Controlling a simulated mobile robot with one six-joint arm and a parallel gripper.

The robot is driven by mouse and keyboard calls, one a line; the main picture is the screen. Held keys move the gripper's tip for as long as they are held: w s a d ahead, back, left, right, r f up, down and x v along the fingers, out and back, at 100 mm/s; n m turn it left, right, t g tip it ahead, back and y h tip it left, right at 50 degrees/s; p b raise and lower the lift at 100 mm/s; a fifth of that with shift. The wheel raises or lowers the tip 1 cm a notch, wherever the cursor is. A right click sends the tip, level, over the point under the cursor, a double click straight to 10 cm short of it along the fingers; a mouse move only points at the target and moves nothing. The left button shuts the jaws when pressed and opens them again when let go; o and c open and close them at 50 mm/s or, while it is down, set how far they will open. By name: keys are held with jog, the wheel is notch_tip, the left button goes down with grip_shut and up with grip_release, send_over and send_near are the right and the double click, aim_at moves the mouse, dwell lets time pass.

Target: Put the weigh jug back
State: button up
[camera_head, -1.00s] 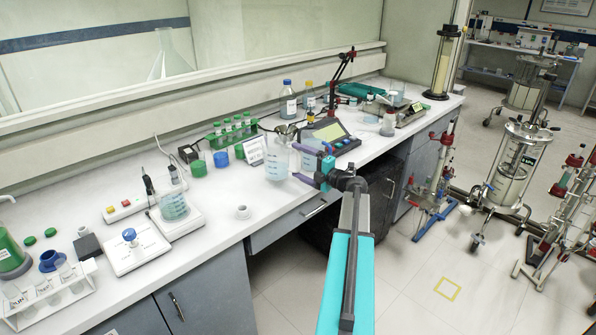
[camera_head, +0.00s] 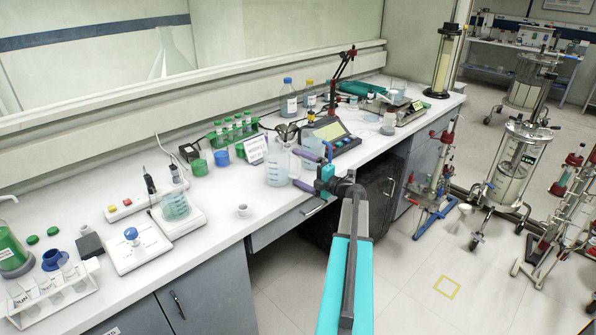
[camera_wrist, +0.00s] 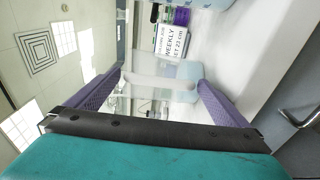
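A clear graduated jug (camera_head: 277,168) with pale blue liquid stands upright on the bench, just left of my gripper; no label marks it as the weigh jug. My gripper (camera_head: 298,170) is at the bench's front edge, its purple fingers spread apart one above the other and pointing at this jug. In the wrist view my gripper (camera_wrist: 152,82) shows a wide gap, with a translucent vessel (camera_wrist: 160,84) across it. Contact cannot be told. A second clear vessel (camera_head: 312,149) stands behind the upper finger.
A small sign (camera_head: 256,150) stands behind the jug, also visible in the wrist view (camera_wrist: 172,42). A dark instrument (camera_head: 330,133) is behind my gripper. A small white cup (camera_head: 243,211) sits near the front edge, with bare bench around it.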

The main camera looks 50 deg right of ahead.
jog(key=shift+r, duration=0.15)
jog(key=shift+s, duration=0.25)
jog(key=s+b, duration=0.3)
jog(key=s, duration=0.8)
jog(key=shift+s+b, duration=0.25)
jog(key=shift+b, duration=0.15)
jog(key=shift+d, duration=0.15)
jog(key=shift+s, duration=0.1)
